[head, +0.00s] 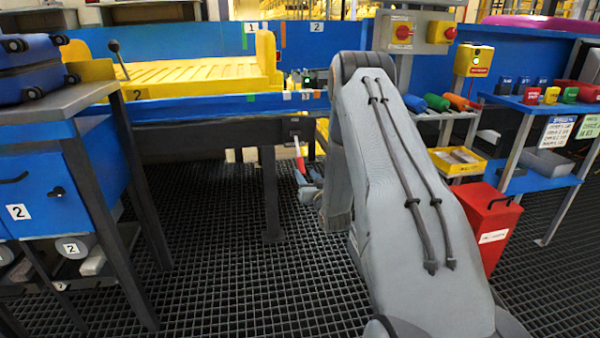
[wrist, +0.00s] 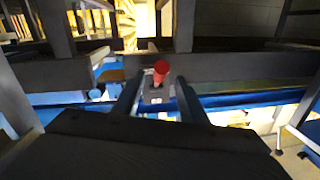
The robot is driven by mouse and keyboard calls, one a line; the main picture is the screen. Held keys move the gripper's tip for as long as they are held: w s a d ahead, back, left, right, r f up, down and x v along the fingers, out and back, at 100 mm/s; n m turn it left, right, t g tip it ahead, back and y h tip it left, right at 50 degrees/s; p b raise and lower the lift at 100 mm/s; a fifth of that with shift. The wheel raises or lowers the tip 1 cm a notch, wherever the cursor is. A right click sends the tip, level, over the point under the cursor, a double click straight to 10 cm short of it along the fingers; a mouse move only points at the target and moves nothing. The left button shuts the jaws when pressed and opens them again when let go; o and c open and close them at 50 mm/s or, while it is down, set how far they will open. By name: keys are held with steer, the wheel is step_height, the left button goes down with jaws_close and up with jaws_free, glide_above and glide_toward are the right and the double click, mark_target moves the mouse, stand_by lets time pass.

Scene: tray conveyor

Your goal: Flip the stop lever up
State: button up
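The stop lever has a red handle (head: 300,164) that hangs down below a small dark box (head: 298,127) on the conveyor's near side, in the head view. In the wrist view its red end (wrist: 161,68) shows close up, with a grey mount (wrist: 156,95) behind it. My gripper (wrist: 159,88) has its two dark fingers apart, one on each side of the lever. I cannot tell whether either finger touches it. In the head view my gripper is small beside the lever, partly hidden by my arm.
A yellow tray (head: 190,75) lies on the blue conveyor (head: 190,108). A dark conveyor leg (head: 271,195) stands left of the lever. A red bin (head: 488,225) and a blue shelf (head: 540,104) stand to the right. The grating floor (head: 215,270) in front is clear.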

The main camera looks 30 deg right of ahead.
mark_target(303, 170)
steer(key=w, duration=0.2)
steer(key=w+b, duration=0.1)
steer(key=w, duration=0.1)
steer(key=w+d, duration=0.1)
steer(key=w, duration=0.1)
steer(key=shift+w+b, duration=0.25)
steer(key=shift+b, duration=0.05)
jaws_close()
